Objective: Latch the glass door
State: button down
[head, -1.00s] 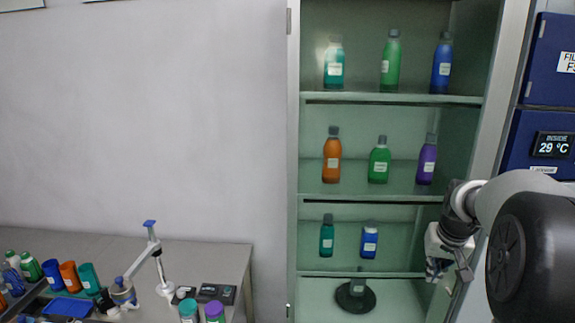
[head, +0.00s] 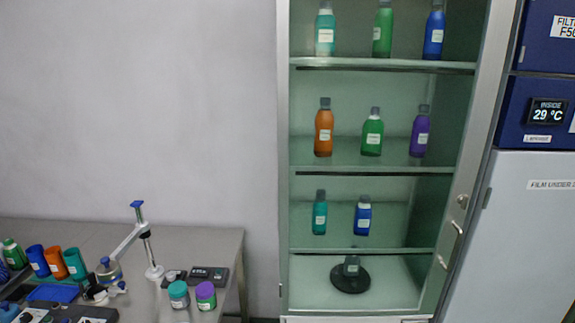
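The tall cabinet with the glass door (head: 475,150) stands right of centre. Its door frame appears to lie against the cabinet, with green-tinted shelves showing behind the glass; I cannot tell whether it is fully flush. A metal handle (head: 454,240) sits low on the right-hand frame. A small round metal fitting (head: 463,201), possibly the latch, is just above the handle; its latch state cannot be read. My gripper is not in this view, so whether it is open or shut is hidden.
Bottles in several colours, such as an orange one (head: 324,128), stand on the shelves. A dark round base (head: 350,278) sits at the bottom. A grey bench (head: 215,245) with jars and a white jointed stand is at left. Blue and white units (head: 530,220) adjoin the cabinet's right side.

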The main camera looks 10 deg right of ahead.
aim_at(462, 199)
jog(key=z, duration=1.3)
